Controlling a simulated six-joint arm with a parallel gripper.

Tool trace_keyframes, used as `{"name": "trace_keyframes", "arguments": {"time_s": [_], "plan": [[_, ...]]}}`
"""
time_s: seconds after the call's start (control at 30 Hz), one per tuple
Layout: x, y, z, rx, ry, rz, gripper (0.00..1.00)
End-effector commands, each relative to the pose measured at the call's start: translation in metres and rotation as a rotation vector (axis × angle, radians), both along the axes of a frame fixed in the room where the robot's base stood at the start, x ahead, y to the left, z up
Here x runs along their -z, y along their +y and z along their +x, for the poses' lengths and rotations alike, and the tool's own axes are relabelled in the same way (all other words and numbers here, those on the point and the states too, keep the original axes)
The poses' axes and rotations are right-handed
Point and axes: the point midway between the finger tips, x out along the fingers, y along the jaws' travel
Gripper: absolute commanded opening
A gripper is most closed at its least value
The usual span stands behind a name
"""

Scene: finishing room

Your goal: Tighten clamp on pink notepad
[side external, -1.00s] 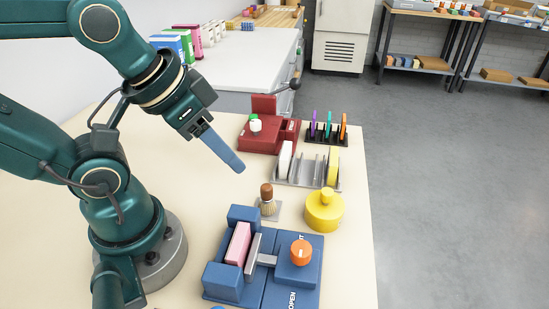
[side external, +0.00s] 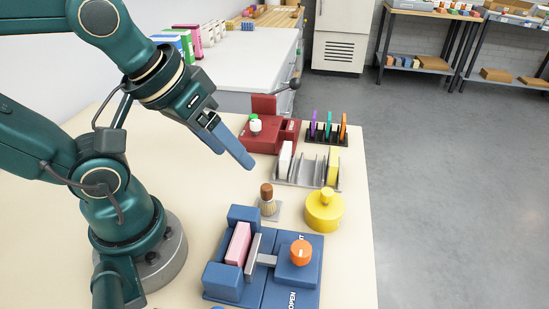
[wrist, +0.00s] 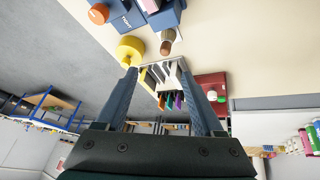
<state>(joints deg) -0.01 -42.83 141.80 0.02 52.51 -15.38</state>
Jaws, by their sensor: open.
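The pink notepad (side external: 237,243) stands on edge in the blue clamp (side external: 222,282) at the front of the table. A grey pressing plate (side external: 254,256) stands close on its right; I cannot tell if they touch. A rod joins the plate to a block topped by an orange knob (side external: 301,252), which also shows in the wrist view (wrist: 98,13). The word OPEN is on the base. My gripper (side external: 248,162) is open and empty, above the table behind and clear of the clamp. In the wrist view its fingers (wrist: 158,73) are spread apart.
Behind the clamp stand a brush (side external: 267,201), a yellow knobbed container (side external: 324,211) and a grey slotted rack (side external: 305,181). Farther back are a dark red device with a lever (side external: 262,140) and a small rack of coloured items (side external: 326,132). The table beside my base is clear.

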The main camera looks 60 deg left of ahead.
Motion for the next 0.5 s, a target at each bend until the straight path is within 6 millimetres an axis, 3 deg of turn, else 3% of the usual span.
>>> {"name": "trace_keyframes", "arguments": {"time_s": [0.27, 0.5], "plan": [[-0.014, -0.021, 0.027, -0.525, 0.102, -0.301, 0.69], [0.002, -0.066, 0.052, -0.91, 0.276, -0.414, 0.69]]}}
